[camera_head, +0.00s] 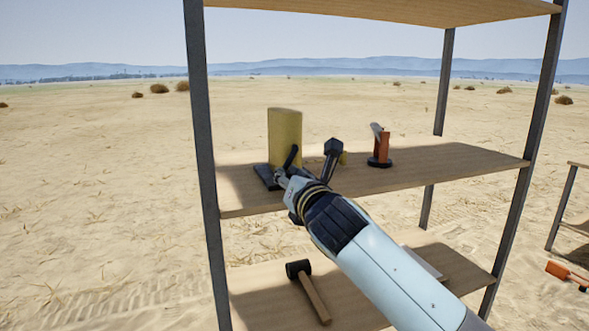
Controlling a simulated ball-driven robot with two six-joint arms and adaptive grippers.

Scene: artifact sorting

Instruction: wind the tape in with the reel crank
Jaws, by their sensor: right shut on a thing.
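A tall yellow body (285,132), which looks like the tape reel, stands upright on the left part of the middle shelf. A dark flat piece (265,177) shows at its lower left. My right gripper (286,166) is at the front of the yellow body, low down, and is shut on what seems to be the reel crank. The crank is mostly hidden by the fingers and too small to make out. No tape can be made out. My left gripper is not in view.
An orange tool on a black base (380,148) stands farther right on the middle shelf (450,160). A mallet (308,287) lies on the lower shelf. A grey post (200,150) rises at left.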

